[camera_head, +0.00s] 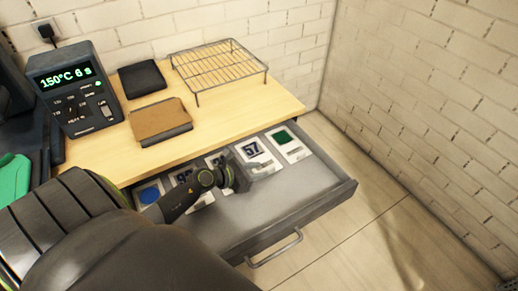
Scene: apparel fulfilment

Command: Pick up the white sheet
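Several white sheets with printed designs lie in a row along the back of an open grey drawer (290,200). One white sheet bears a dark 57 (253,150), one has a green square (287,140), and one at the left end has a blue circle (150,194). Others between them are partly hidden by my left arm. My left gripper (239,178) is over the drawer, at the near edge of the row, just below and left of the 57 sheet. Its fingers are small and dark, so I cannot tell whether they hold anything. My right gripper is not in view.
The drawer sits under a wooden table (230,105) and has a front handle (274,249). On the table are a wire rack (218,64), a brown pad (159,119), a black pad (142,78) and a control box (74,90). The drawer's front right is bare.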

